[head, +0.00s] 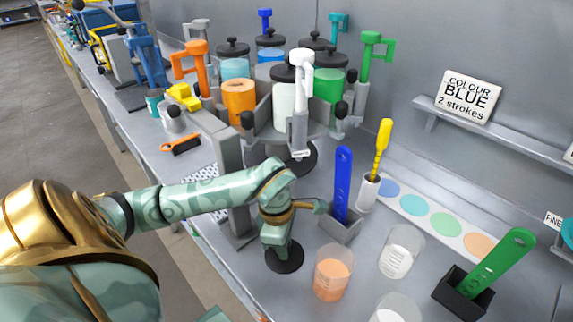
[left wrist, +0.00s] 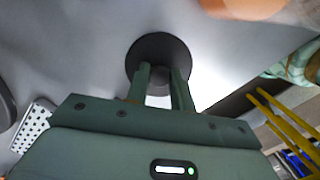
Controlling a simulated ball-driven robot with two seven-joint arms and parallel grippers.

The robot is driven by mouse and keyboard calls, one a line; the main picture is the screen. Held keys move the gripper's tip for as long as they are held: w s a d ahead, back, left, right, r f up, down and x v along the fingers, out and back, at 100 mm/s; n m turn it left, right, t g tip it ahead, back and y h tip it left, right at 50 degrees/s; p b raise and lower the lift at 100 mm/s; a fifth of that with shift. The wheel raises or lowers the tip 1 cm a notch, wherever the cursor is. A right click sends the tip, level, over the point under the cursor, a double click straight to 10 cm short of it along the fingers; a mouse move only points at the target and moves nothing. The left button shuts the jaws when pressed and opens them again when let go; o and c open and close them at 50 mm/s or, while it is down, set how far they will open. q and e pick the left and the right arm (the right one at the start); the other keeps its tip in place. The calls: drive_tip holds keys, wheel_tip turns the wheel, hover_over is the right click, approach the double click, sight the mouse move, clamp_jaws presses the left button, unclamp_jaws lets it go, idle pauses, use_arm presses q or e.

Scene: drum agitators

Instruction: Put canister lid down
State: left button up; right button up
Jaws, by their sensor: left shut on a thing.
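A round black canister lid (head: 284,262) is under my left gripper (head: 280,246), over the bench (head: 225,275) at its front middle. In the left wrist view the lid shows as a dark disc (left wrist: 158,50), with its knob between the two green fingers of my left gripper (left wrist: 162,84). The gripper is shut on the knob. I cannot tell whether the lid touches the bench. The orange canister (head: 239,96) on the stand shows no lid; the other canisters carry black lids. My right gripper is not in view.
A cup of orange liquid (head: 332,275) stands close right of the lid. A grey holder (head: 340,229) with a blue stick is behind it. Clear cups (head: 400,255) and a black holder (head: 462,295) stand farther right. Bare bench lies left of the lid.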

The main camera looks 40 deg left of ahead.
use_arm(q)
drive_tip(key=shift+r, duration=0.1)
drive_tip(key=o, duration=0.5)
drive_tip(key=shift+f, duration=0.2)
drive_tip(key=o, duration=0.5)
drive_tip(key=shift+c, duration=0.2)
wheel_tip(320, 180, up, 12)
drive_tip(key=a+p, duration=0.1)
drive_tip(key=p, duration=0.9)
drive_tip(key=shift+s+a+r, duration=0.15)
drive_tip(key=shift+s+r, duration=0.05)
drive_tip(key=shift+s, duration=0.15)
drive_tip(key=shift+f, duration=0.1)
